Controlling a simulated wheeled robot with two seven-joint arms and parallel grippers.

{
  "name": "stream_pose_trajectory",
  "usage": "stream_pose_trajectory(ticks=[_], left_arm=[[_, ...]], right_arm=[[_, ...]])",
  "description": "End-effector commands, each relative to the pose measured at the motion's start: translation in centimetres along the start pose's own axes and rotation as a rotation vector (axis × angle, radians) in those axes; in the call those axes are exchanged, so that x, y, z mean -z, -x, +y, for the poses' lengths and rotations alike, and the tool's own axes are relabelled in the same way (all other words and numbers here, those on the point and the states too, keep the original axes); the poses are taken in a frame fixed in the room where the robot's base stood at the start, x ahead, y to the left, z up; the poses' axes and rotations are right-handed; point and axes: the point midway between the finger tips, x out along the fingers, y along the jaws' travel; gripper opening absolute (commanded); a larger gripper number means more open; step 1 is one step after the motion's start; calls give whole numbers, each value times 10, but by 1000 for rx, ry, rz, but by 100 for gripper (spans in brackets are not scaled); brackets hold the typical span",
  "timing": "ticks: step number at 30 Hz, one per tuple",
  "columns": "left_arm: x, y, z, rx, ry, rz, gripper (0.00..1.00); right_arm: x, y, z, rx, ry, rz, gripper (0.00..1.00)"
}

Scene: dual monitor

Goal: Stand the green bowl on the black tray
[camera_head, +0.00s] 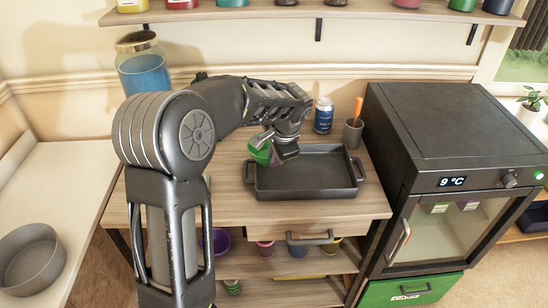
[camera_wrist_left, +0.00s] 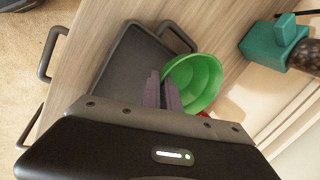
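The green bowl (camera_head: 258,152) is partly hidden behind my left gripper (camera_head: 268,142) in the head view. It appears by the back left corner of the black tray (camera_head: 305,192), which lies on the wooden table. In the left wrist view the bowl (camera_wrist_left: 205,82) shows its open inside. The two fingers of my left gripper (camera_wrist_left: 163,92) are close together at its rim, with the rim seemingly pinched between them. The empty tray (camera_wrist_left: 130,65) shows beside the bowl there. Whether the bowl touches anything below cannot be told. My right gripper is in neither view.
A blue can (camera_head: 323,115) and a grey cup (camera_head: 353,134) with an orange-handled item stand behind the tray. A black cooler (camera_head: 455,140) stands to the right. A large jar (camera_head: 143,66) is at the back left. A grey round bowl (camera_head: 30,258) sits on the left counter.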

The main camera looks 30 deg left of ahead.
Motion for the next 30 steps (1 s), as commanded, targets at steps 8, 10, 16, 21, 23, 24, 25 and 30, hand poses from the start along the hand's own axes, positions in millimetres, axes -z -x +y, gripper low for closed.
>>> stream_pose_trajectory(ticks=[8, 10, 16, 21, 23, 24, 25, 30], left_arm=[[0, -9, 4, 0, -1, 0, 0], [0, -11, 4, 1, -1, 0, 0], [0, -10, 4, 0, -1, -1, 10], [0, -10, 4, 0, 0, 0, 24], [0, -10, 4, 0, 0, 0, 26], [0, -10, 4, 0, 0, 0, 26], [0, -10, 4, 0, 0, 0, 26], [0, -10, 4, 0, 0, 0, 26]], right_arm=[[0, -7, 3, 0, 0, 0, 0], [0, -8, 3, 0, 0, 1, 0], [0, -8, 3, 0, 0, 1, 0], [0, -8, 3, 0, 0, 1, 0], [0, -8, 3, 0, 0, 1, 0], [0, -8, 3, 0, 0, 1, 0], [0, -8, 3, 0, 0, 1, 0], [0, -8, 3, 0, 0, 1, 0]])
